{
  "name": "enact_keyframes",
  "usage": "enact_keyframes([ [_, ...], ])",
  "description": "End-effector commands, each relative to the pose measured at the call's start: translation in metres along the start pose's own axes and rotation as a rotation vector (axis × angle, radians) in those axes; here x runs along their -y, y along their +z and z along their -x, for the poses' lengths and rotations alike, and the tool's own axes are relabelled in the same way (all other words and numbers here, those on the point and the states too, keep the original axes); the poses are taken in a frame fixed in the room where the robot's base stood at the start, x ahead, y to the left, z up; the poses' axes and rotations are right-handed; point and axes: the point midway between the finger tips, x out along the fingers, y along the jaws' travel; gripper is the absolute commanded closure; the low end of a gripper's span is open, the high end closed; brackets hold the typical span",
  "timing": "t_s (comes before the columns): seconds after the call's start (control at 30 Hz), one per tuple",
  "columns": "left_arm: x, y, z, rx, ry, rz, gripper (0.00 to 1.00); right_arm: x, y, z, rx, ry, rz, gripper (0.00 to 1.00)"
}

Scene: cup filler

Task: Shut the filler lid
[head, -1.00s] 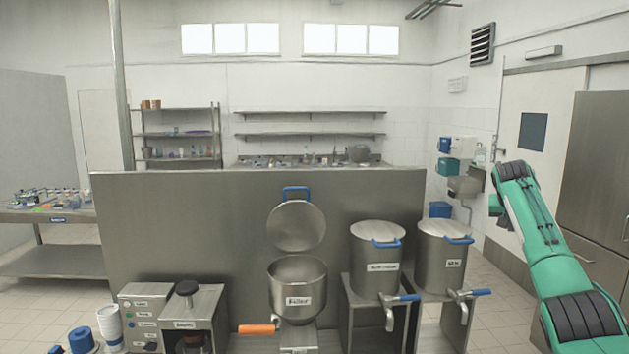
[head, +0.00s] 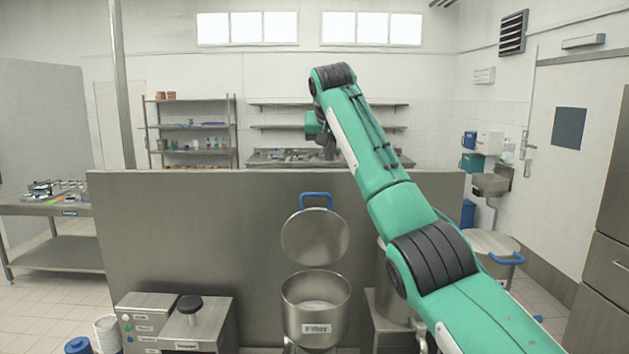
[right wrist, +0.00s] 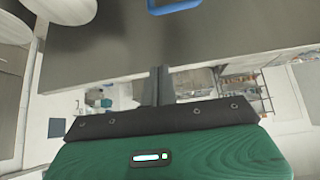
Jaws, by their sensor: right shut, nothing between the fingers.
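The filler (head: 316,318) is a steel bowl with a label, standing in front of a grey panel. Its round lid (head: 315,237) stands raised, tilted up behind the bowl, with a blue handle (head: 316,200) at its top. My right gripper (head: 326,150) hangs from the arm's end above the panel's top edge, above the handle and apart from it. In the right wrist view its fingers (right wrist: 158,85) are shut and empty. A blue handle (right wrist: 175,5) shows at that view's top edge. My left gripper is not in view.
The grey panel (head: 200,230) stands behind the filler. My right arm partly hides the lidded containers to the right, one with a blue handle, seen at its lid (head: 490,243). A machine (head: 190,325) and stacked cups (head: 107,332) stand at lower left.

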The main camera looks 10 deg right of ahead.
Motion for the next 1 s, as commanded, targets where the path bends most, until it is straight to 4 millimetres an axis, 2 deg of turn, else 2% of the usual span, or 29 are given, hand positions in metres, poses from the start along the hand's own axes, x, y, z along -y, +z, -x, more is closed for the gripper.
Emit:
enact_keyframes([
  [0.03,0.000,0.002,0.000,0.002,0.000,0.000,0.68,0.015,0.003,0.005,-0.002,-0.011,0.017,1.00],
  [0.1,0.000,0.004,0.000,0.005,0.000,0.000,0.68,0.029,0.006,0.009,-0.002,-0.019,0.031,1.00],
  [0.2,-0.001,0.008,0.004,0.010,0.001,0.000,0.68,0.036,0.008,0.008,-0.002,-0.024,0.039,1.00],
  [0.37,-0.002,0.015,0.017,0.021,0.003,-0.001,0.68,0.036,0.007,-0.011,0.001,-0.023,0.039,1.00],
  [0.5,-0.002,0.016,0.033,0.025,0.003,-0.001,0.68,0.036,0.006,-0.037,0.003,-0.022,0.039,1.00],
  [0.8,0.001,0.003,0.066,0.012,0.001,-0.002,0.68,0.038,0.006,-0.088,0.001,-0.021,0.040,1.00],
  [0.83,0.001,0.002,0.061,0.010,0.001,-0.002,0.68,0.038,0.009,-0.088,-0.003,-0.023,0.040,1.00],
  [1.0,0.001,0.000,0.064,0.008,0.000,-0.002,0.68,0.037,0.020,-0.085,-0.004,-0.024,0.039,1.00],
])
